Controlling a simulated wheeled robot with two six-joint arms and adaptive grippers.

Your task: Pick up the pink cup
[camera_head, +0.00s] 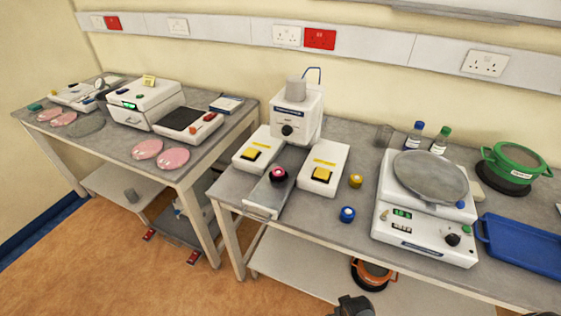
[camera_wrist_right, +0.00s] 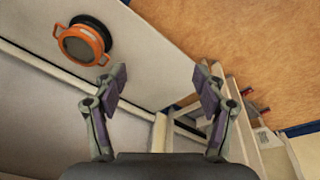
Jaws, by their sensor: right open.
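A dark part of mine shows at the bottom edge of the head view, well below the cup. My left gripper is not recognisable in either view.
A yellow cup (camera_head: 355,180) and a blue cup (camera_head: 347,214) stand right of the machine. Further right are a balance (camera_head: 428,240), a green pot (camera_head: 514,163) and a blue tray (camera_head: 520,245). An orange pot (camera_wrist_right: 82,44) is on the lower shelf.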

